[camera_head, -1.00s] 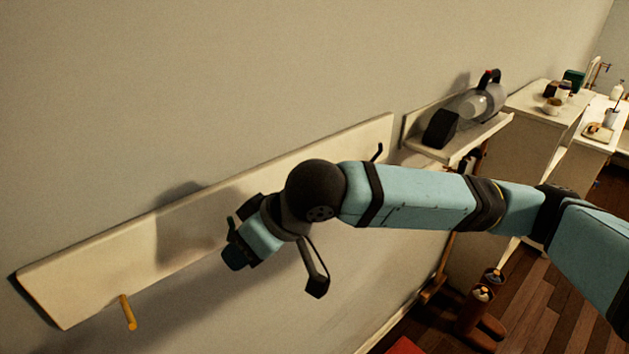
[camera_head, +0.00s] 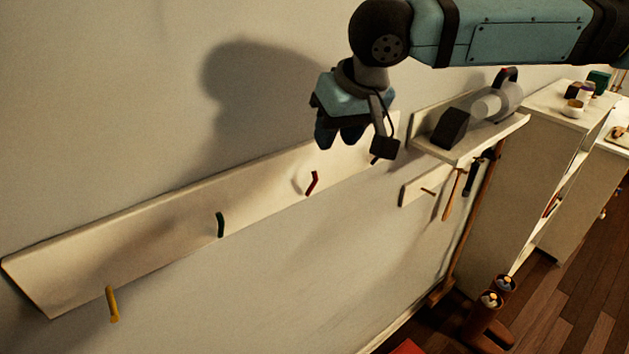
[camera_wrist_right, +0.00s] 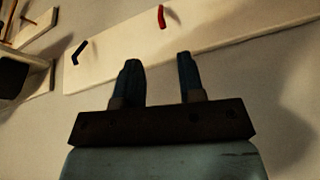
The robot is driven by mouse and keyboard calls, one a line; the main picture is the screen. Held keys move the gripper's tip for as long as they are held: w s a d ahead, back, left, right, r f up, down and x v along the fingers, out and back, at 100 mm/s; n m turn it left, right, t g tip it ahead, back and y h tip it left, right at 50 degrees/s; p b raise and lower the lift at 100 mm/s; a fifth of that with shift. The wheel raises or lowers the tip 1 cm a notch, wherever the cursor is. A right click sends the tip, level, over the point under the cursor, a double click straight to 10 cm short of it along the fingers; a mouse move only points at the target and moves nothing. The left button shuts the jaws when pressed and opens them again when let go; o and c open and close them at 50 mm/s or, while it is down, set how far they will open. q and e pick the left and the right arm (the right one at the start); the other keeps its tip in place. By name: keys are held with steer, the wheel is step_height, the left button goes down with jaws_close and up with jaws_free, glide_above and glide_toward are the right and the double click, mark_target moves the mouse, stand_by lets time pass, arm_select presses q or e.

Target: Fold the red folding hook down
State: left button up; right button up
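The red folding hook (camera_head: 312,183) is a short bent piece on the long pale board (camera_head: 170,213) on the wall. It also shows near the top edge of the right wrist view (camera_wrist_right: 162,17). Whether it is folded up or down is hard to tell. My right gripper (camera_head: 338,138) is above the red hook and a little to its right in the head view, not touching it. In the right wrist view its two dark fingers (camera_wrist_right: 160,65) stand apart with nothing between them. My left gripper is not in view.
A green hook (camera_head: 220,225) and a yellow hook (camera_head: 112,304) are left of the red one. A black hook (camera_wrist_right: 79,52) is on its other side, partly hidden behind my gripper in the head view. A shelf with a handheld vacuum (camera_head: 480,108) stands farther right.

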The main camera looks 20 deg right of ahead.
mark_target(317, 176)
steer(key=p+x, duration=0.1)
steer(key=x, duration=1.2)
steer(key=shift+w, duration=0.1)
steer(key=shift+a, duration=0.1)
jaws_close()
